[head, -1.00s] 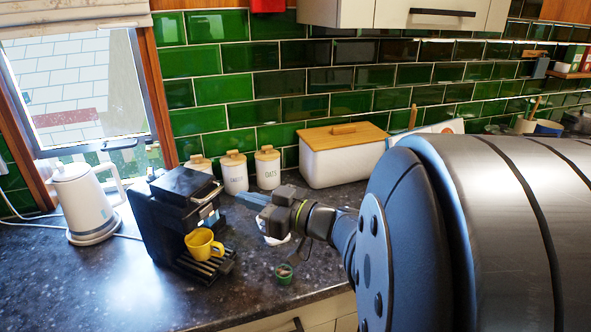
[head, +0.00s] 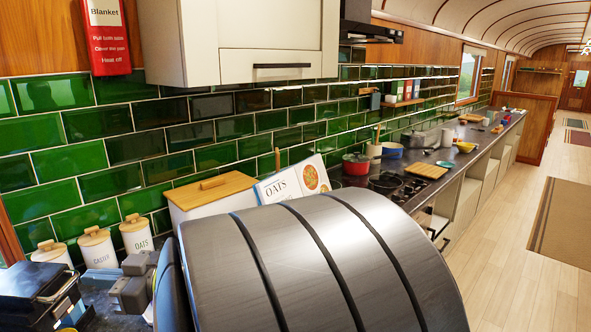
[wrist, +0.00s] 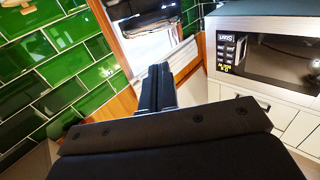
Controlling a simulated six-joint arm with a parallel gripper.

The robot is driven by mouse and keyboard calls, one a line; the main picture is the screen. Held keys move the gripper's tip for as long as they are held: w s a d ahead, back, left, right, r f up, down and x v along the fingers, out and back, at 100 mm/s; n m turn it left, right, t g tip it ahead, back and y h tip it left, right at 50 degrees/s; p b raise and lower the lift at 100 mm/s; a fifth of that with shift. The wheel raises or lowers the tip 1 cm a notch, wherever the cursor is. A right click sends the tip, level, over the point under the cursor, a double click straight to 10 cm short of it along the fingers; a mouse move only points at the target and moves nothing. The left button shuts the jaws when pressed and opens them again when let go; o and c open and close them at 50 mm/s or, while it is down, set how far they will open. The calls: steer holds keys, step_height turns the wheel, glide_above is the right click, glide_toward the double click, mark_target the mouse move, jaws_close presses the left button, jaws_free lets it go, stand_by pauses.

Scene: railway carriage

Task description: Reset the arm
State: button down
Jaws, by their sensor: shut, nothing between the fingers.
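My gripper shows in the wrist view (wrist: 158,88), its two dark fingers side by side and shut with nothing between them. Beyond the fingers are a window and a microwave (wrist: 270,62). In the head view my arm's large grey link fills the lower middle. The gripper's grey body shows at that link's left edge, low in front of the canisters, and its fingertips cannot be made out there.
The coffee machine (head: 38,295) stands at the lower left, near three canisters (head: 97,247).

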mark_target(71, 281)
steer(key=a, duration=0.4)
steer(key=a+f, duration=0.1)
steer(key=a, duration=0.1)
steer(key=shift+a+r, duration=0.1)
steer(key=shift+r, duration=0.5)
steer(key=shift+f, duration=0.15)
